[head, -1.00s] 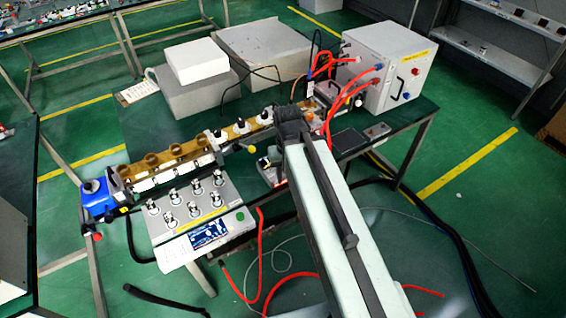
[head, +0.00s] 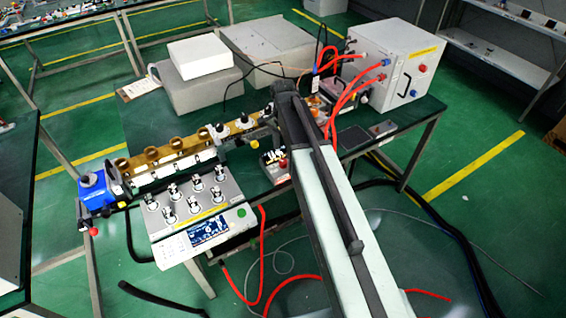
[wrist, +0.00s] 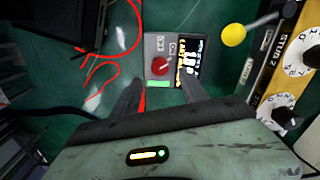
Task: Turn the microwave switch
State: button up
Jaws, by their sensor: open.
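The microwave switch appears to be the red knob (wrist: 160,66) on a small grey control box (wrist: 152,45) with a lit display and a green strip, upper middle of the wrist view. In the head view the box (head: 268,158) and its red knob (head: 283,163) sit on the green table, just left of my arm. My gripper (wrist: 162,83) is open and empty in the wrist view. Its two dark fingers point toward the box, one on each side of the knob's lower side. The knob looks apart from both fingers. In the head view my arm's end hides the fingers.
A brass waveguide with white dials (wrist: 297,55) and a yellow ball-ended lever (wrist: 233,35) lie to the right in the wrist view. Red cables (wrist: 110,55) lie to the left. A grey panel (head: 225,190) with several knobs stands left of the box in the head view.

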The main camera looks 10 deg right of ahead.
aim_at(283, 161)
notch_tip(283, 161, down, 7)
jog(key=b, duration=0.5)
jog(key=shift+r+b, duration=0.1)
jog(key=shift+b, duration=0.25)
jog(key=shift+r, duration=0.15)
grip_shut()
